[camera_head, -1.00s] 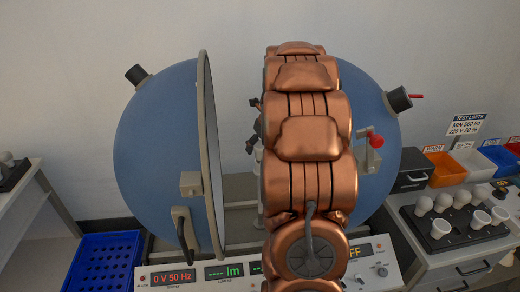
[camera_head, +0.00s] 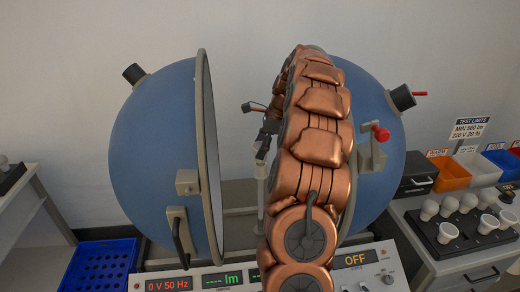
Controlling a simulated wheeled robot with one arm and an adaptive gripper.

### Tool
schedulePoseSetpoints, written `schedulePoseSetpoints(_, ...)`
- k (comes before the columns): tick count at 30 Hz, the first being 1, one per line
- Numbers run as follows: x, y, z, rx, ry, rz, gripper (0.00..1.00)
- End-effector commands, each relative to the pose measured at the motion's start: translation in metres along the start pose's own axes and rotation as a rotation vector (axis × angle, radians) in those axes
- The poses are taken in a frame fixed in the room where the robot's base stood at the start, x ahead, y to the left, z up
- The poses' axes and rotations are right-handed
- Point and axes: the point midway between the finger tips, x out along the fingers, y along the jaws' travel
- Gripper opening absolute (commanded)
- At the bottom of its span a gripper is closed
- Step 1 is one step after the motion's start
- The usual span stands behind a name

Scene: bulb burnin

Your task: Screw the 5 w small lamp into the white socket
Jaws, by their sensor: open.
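My copper-coloured arm crosses the middle of the view. My dark gripper (camera_head: 264,143) shows partly at the arm's left edge, between the two halves of the blue sphere (camera_head: 155,150). It is open; its fingertips are small and partly hidden by the arm. Just below it stands a thin pale post (camera_head: 261,187). I cannot make out a white socket or a lamp at the post's top. Several white lamps stand in a black tray (camera_head: 430,228) on the right bench; I cannot tell which is the 5 W small lamp.
The sphere stands open, its grey rim (camera_head: 206,150) left of my arm. A control panel (camera_head: 205,281) in front reads 0 V 50 Hz and OFF. A blue crate (camera_head: 103,262) is at lower left. Orange, white and blue bins (camera_head: 452,173) and a limits sign (camera_head: 468,129) are at right.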

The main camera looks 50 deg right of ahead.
Motion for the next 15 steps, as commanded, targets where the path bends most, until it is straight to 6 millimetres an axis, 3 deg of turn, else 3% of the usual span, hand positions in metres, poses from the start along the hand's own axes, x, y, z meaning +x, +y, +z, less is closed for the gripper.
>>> schedulePoseSetpoints(15, 0.0001, -0.0005, 0.0001, -0.401, 0.000, 0.167, 0.78)
